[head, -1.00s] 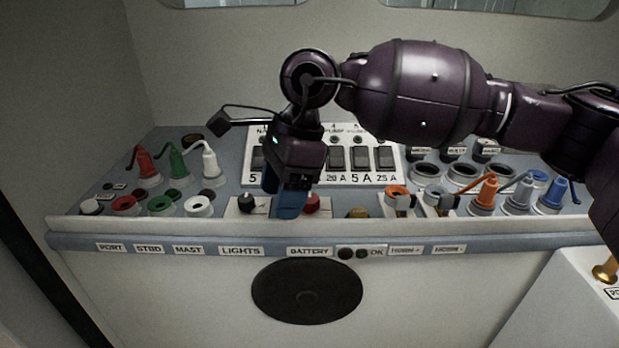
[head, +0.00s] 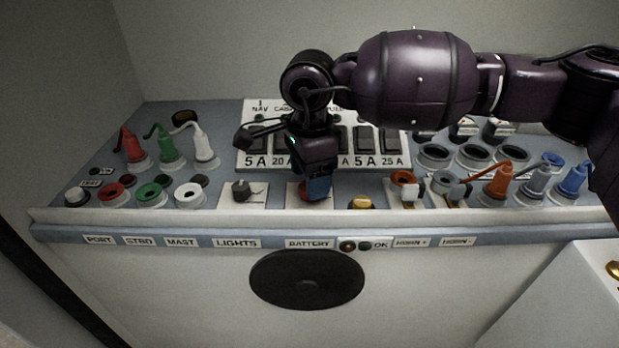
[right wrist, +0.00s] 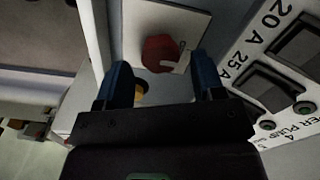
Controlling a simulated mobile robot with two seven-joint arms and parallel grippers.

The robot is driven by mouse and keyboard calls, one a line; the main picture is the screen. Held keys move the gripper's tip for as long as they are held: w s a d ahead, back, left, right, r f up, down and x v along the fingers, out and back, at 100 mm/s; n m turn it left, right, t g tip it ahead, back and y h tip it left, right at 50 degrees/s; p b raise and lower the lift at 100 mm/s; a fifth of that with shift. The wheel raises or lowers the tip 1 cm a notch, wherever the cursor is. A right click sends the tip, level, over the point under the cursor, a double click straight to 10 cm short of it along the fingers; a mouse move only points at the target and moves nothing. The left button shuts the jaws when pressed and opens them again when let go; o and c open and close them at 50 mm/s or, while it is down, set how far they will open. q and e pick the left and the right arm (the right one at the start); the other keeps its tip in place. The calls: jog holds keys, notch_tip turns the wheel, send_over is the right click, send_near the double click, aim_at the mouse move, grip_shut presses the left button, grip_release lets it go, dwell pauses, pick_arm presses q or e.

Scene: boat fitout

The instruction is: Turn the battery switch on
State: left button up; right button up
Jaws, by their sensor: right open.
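The battery switch is a red knob (head: 303,190) on a white plate above the BATTERY label (head: 309,244). In the head view my right gripper (head: 318,188) covers much of it. In the right wrist view the red knob (right wrist: 158,54) shows on its white plate, with a pale mark at its right. There, my right gripper (right wrist: 163,78) is open, with its blue fingers on either side of the knob's line and nothing held between them. Whether a finger touches the knob cannot be told. My left gripper is not in view.
A dark LIGHTS knob (head: 241,190) sits left of the battery switch, and a yellow button (head: 362,202) to its right. Breaker rockers (head: 391,139) stand behind. Coloured plugs (head: 503,182) and sockets rise on the right. Red, green and white plugs (head: 168,148) stand at left.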

jog(key=shift+f, duration=0.95)
jog(key=c, duration=0.9)
